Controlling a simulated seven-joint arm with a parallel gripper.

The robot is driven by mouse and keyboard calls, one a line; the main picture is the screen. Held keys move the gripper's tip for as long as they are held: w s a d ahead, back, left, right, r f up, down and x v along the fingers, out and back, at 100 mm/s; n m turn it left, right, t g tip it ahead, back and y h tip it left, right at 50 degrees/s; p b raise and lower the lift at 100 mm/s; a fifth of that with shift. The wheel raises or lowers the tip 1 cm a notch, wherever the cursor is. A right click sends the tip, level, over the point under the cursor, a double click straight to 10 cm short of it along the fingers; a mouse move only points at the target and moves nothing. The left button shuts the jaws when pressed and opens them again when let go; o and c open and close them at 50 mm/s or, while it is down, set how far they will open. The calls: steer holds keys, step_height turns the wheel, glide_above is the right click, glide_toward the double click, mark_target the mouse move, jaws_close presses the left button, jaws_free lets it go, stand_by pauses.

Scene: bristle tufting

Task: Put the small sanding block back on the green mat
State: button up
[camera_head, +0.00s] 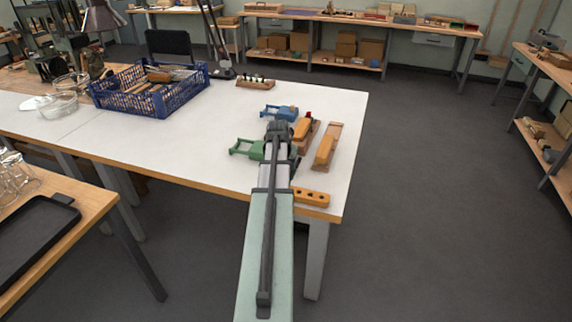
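My arm reaches from the bottom over the white table, and my gripper (278,128) is at its far end among several small objects. The fingers are too small and dark to tell open from shut. A small orange-brown block (302,128) with a red bit beside it is close to the right of my gripper; I cannot tell whether they touch. Another orange-brown block (324,150) lies on a light wooden board further right. I cannot tell for sure which is the small sanding block.
A drilled wooden block (311,197) is at the near edge of the table (215,150). A blue crate (150,92) stands left. The table's far right corner is clear.

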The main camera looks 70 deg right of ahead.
steer(key=shift+f, duration=0.3)
steer(key=shift+f, duration=0.1)
steer(key=o, duration=1)
steer(key=v, duration=1.2)
